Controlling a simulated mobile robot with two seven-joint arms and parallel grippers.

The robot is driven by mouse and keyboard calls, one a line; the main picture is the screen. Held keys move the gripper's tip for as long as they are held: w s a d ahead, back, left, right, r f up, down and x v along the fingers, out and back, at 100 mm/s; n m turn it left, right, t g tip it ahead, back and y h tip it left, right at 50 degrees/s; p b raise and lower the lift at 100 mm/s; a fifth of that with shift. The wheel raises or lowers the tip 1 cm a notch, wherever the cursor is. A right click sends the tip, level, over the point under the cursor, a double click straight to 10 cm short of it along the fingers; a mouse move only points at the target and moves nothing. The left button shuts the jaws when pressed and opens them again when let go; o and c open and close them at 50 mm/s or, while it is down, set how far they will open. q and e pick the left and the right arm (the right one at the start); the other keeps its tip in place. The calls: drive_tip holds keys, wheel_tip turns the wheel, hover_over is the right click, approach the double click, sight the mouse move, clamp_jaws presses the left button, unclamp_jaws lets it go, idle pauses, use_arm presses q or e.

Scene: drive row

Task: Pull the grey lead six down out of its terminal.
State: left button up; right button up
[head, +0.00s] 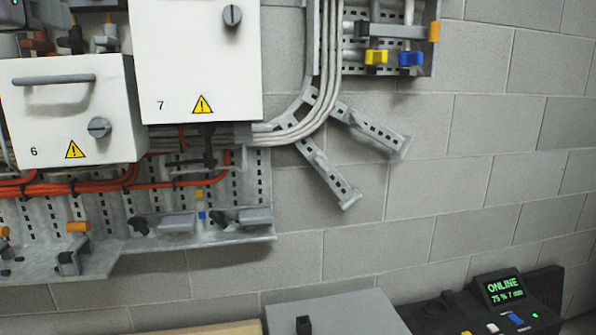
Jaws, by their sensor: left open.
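Cabinet 6 (70,115) is white with a grey bar handle, a round knob and a warning sign. The grey lead six and its terminal cannot be made out; the cabinet may hide them. Orange cables (100,187) run along the rail below it. My right gripper is not in view.
White cabinet 7 (195,70) adjoins at the right. A perforated metal rail (255,190) with grey and black fittings runs below. Grey cables (325,90) bend upward beside angled brackets (330,180). A console (505,290) reads ONLINE. The block wall (440,190) between is clear.

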use_arm(q)
drive_tip(key=w+d+f+m+g+h+p, duration=0.1)
drive_tip(key=w+d+f+m+h+p, duration=0.1)
drive_tip(key=w+f, duration=0.5)
drive_tip(key=w+d+f+m+g+h+p, duration=0.1)
drive_tip(key=w+d+f, duration=0.1)
drive_tip(key=w+f, duration=0.5)
wheel_tip(320, 180, down, 18)
drive_tip(key=s+d+m+g+h+p, duration=0.1)
drive_tip(key=s+d+g+h+p, duration=0.1)
drive_tip(key=p, duration=0.1)
drive_tip(key=s+d+f+p, duration=0.15)
drive_tip(key=s+f, duration=0.25)
drive_tip(key=f, duration=0.7)
drive_tip(key=s+f+g+p, duration=0.1)
drive_tip(key=s+f+p, duration=0.1)
drive_tip(key=s+f, duration=0.6)
drive_tip(key=s+d+f+m+g+h+p, duration=0.1)
drive_tip(key=s+f+g+p, duration=0.1)
drive_tip(key=s+f, duration=0.7)
drive_tip(key=s, duration=0.5)
drive_tip(key=shift+s, duration=0.2)
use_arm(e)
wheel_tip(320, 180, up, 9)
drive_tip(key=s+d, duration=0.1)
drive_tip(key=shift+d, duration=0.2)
